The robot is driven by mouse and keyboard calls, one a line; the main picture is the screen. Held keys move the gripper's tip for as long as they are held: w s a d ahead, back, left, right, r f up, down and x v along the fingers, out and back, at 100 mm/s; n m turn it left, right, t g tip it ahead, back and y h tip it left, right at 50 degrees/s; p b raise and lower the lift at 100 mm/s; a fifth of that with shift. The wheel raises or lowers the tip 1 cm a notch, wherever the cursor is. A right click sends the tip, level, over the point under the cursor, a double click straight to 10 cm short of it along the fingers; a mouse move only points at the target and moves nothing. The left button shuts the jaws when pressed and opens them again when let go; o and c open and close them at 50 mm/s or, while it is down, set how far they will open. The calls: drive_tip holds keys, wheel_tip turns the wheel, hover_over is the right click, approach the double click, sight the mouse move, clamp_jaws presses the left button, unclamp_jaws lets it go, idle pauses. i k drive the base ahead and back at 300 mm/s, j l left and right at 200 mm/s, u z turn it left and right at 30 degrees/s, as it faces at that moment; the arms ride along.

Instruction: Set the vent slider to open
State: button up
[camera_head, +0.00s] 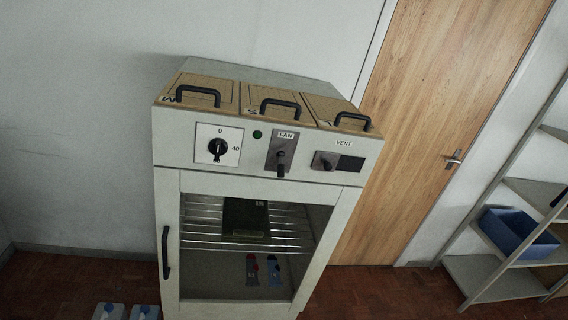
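The vent slider (328,163) is a dark knob on a grey plate at the right of the cabinet's front panel, under the label "VENT". The knob sits at the left part of its track, and a dark section (350,164) shows to its right. No open or shut marking is legible there. The white cabinet (171,230) stands against the wall, a little below the middle of the picture. My gripper is not in view, so what it holds cannot be seen.
Left of the slider are a fan switch (281,155) and a dial (218,148). Handled lids (272,101) lie on top. The glass door has a dark handle (166,252). A shelf unit with a blue bin (518,237) stands right; a wooden door (440,100) is behind.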

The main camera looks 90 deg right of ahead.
sight(323, 161)
drive_tip(key=z, duration=2.35)
